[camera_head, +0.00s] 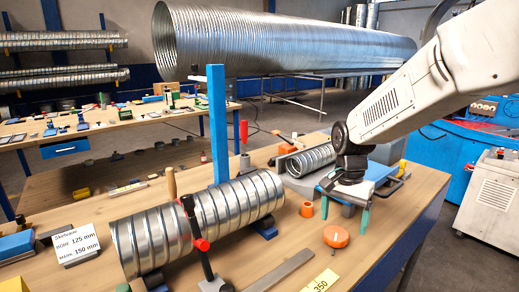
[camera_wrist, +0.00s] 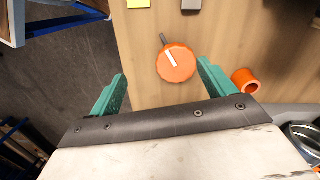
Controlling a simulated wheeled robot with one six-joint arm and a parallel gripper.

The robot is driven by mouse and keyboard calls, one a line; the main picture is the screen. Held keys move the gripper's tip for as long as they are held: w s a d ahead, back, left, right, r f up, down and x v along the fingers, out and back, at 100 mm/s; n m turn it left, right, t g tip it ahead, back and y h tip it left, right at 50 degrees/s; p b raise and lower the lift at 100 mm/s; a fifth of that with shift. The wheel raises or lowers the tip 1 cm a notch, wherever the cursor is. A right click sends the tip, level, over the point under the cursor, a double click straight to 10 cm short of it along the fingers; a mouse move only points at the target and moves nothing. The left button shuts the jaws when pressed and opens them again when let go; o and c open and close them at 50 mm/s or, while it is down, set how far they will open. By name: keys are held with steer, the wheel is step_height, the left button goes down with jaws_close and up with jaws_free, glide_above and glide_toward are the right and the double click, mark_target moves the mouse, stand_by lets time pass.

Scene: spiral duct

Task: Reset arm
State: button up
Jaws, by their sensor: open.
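My gripper (camera_head: 346,207) hangs over the right part of the wooden workbench, its two green fingers apart with nothing between them. In the wrist view the fingers of my gripper (camera_wrist: 160,90) spread to either side. An orange round tool (camera_wrist: 176,63) with a white stripe lies on the bench just beyond them. In the head view this orange tool (camera_head: 336,236) lies in front of and below the fingers. My white arm comes in from the upper right.
A spiral duct (camera_head: 200,222) lies on the bench with a red-handled clamp (camera_head: 192,222) around it. A shorter duct (camera_head: 311,160) lies behind. An orange ring (camera_head: 306,209) stands left of my gripper; a blue post (camera_head: 217,125) rises mid-bench. A large duct (camera_head: 290,45) spans the background.

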steer(key=s+d+r+n, duration=0.1)
steer(key=s+r+n, duration=0.1)
steer(key=s, duration=0.7)
steer(key=s+d+r+n+t, duration=0.1)
steer(key=s+r+n, duration=0.2)
steer(key=s, duration=0.6)
steer(key=s+d+r+n+t, duration=0.1)
steer(key=s+r+n, duration=0.2)
steer(key=s, duration=0.6)
steer(key=shift+s+d+r+n, duration=0.15)
steer(key=shift+r+n, duration=0.1)
steer(key=shift+n, duration=0.05)
